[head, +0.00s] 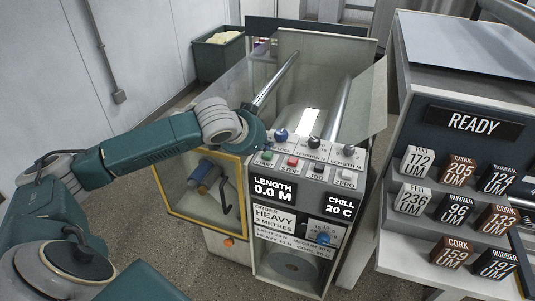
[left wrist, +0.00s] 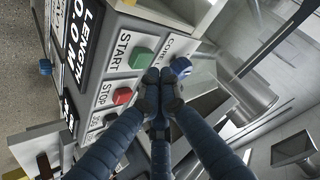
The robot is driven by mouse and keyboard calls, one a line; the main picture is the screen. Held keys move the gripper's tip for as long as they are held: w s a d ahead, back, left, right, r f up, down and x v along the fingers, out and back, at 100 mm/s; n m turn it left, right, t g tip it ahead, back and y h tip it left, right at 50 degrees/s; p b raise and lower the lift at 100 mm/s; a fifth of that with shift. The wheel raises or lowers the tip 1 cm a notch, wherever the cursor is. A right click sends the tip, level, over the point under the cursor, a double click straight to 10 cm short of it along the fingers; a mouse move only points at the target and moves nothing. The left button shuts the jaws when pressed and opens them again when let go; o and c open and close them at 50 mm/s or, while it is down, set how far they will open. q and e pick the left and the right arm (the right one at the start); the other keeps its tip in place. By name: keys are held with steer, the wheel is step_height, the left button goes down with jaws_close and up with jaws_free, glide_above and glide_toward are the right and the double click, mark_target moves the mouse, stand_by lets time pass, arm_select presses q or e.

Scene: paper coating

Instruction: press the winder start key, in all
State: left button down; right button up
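The winder's sloping panel carries a green START key (head: 267,155), which also shows in the left wrist view (left wrist: 140,58). Beside it are a red STOP key (head: 293,161), a black JOG key (head: 318,168) and a pale ZERO key (head: 344,174). The display (head: 274,189) reads LENGTH 0.0 M and CHILL 20 C. My left gripper (head: 266,143) is over the panel's left end; in the left wrist view its fingertips (left wrist: 159,77) are together and empty, right beside the START key. I cannot tell whether they touch it. My right gripper is out of view.
Blue, black and grey knobs, the blue CORE knob (head: 281,135) nearest my fingers, line the panel's back. A blue dial (head: 323,238) sits on the front. A yellow-framed cabinet (head: 207,215) is at left. A rack of core blocks (head: 415,163) under a READY sign (head: 473,123) stands at right.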

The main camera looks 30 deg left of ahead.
arm_select(q)
steer(key=shift+f, duration=0.2)
steer(key=shift+f, duration=0.25)
stand_by(0.5)
